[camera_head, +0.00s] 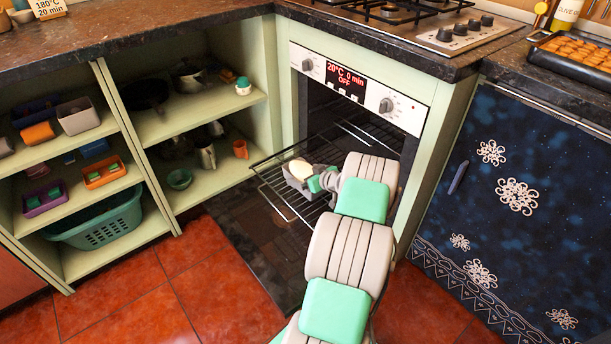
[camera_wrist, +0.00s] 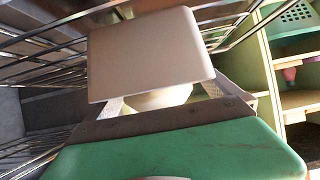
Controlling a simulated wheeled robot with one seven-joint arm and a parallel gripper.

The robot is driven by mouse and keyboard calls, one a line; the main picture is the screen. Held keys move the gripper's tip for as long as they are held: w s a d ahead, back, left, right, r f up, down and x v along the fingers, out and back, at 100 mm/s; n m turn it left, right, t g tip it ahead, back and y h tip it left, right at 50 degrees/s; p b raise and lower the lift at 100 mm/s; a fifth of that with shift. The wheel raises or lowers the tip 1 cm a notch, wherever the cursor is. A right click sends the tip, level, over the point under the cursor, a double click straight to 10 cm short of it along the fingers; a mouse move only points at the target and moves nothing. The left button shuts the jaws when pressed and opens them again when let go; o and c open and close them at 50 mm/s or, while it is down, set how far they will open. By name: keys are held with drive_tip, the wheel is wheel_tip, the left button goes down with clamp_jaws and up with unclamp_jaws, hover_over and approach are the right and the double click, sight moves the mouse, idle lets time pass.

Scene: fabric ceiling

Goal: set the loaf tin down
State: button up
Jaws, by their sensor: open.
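The small grey loaf tin (camera_head: 297,184) with a pale domed lump of dough (camera_head: 300,168) in it is on the pulled-out wire rack (camera_head: 277,204) of the open oven. My gripper (camera_head: 318,181) is at the tin's right side, with its jaws open. In the wrist view, a flat beige-grey face of the tin (camera_wrist: 150,55) fills the middle, with the pale dough (camera_wrist: 160,98) between it and my gripper's green body. My gripper's fingers (camera_wrist: 162,99) lie on both sides of the dough. Whether they touch the tin is hard to tell.
The oven door (camera_head: 255,240) hangs open under the rack. Open shelves (camera_head: 200,190) with bowls, boxes and a green basket (camera_head: 98,222) stand at left. A dark blue cabinet door (camera_head: 510,190) is at right. The hob (camera_head: 420,20) is above. Red floor tiles are clear in front.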

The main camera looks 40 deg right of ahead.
drive_tip(key=p+v, duration=0.3)
drive_tip(key=v, duration=0.9)
drive_tip(key=w+a+r+n+g+y, duration=0.1)
drive_tip(key=w+a+r, duration=0.15)
drive_tip(key=a, duration=0.25)
drive_tip(key=w+a+r+n+g+y, duration=0.1)
drive_tip(key=w+a+r, duration=0.1)
drive_tip(key=w+a, duration=0.25)
drive_tip(key=a+r+g+y, duration=0.1)
drive_tip(key=a+r+g, duration=0.15)
drive_tip(key=a, duration=0.75)
drive_tip(key=a+r+g, duration=0.2)
drive_tip(key=a+r, duration=0.2)
drive_tip(key=a, duration=0.5)
drive_tip(key=s+a+r+g+h, duration=0.1)
drive_tip(key=s+a+r+g, duration=0.1)
drive_tip(key=s+a, duration=0.6)
drive_tip(key=s+a+r+m+g, duration=0.1)
drive_tip(key=s+a+r, duration=0.2)
drive_tip(key=s+a, duration=0.5)
drive_tip(key=s, duration=0.3)
drive_tip(key=shift+a+r+g+h, duration=0.3)
drive_tip(key=shift+r+g+h, duration=0.05)
drive_tip(key=shift+h, duration=0.05)
